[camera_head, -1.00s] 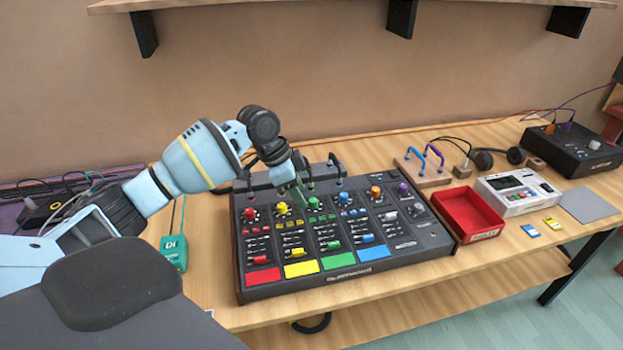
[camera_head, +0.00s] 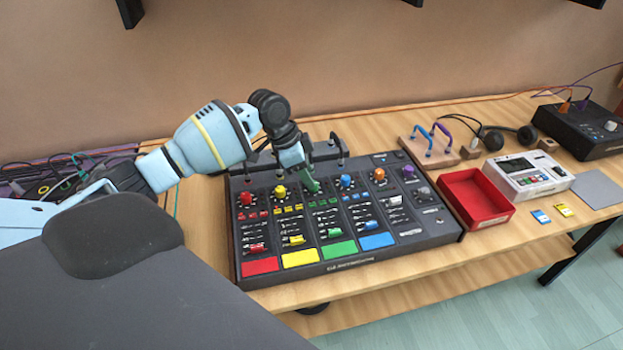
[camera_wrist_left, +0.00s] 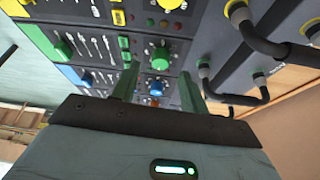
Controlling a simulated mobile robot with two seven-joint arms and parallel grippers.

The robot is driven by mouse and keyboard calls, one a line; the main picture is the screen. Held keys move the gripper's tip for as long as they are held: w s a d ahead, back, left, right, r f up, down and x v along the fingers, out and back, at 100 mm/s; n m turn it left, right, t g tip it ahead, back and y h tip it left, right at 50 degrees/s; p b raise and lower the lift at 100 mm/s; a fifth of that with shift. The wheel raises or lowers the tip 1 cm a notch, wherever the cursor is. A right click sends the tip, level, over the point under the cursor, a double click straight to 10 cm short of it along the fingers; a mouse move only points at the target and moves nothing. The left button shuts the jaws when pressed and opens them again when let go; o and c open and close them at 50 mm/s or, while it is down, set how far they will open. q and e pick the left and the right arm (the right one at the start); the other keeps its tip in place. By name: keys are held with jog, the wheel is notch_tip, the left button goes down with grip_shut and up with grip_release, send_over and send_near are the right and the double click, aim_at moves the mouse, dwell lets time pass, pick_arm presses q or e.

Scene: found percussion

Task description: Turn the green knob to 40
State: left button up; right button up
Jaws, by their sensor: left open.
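The green knob (camera_wrist_left: 160,59) shows in the left wrist view on the dark mixer panel (camera_head: 440,236), between the two fingers of my left gripper (camera_wrist_left: 159,70). Its round dial marks are visible, but I cannot read its setting. I cannot tell whether the fingers touch it. The left gripper is open and empty. In the head view, the left gripper (camera_head: 314,187) points down at the green column, and its finger hides the green knob there. The yellow knob (camera_head: 280,191) and blue knob (camera_head: 346,181) stand on either side. My right gripper is not in view.
Red (camera_head: 246,198), orange (camera_head: 379,175) and purple (camera_head: 408,171) knobs share the row. Black handles (camera_head: 333,145) rise behind the panel. A red tray (camera_head: 477,199) and white device (camera_head: 528,177) stand to the right.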

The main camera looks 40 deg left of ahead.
pick_arm(q)
jog(key=x, duration=0.2)
jog(key=shift+w+f, duration=0.1)
jog(key=shift+f, duration=0.3)
jog(key=shift+w+d+f, duration=0.1)
jog(key=shift+f, duration=0.05)
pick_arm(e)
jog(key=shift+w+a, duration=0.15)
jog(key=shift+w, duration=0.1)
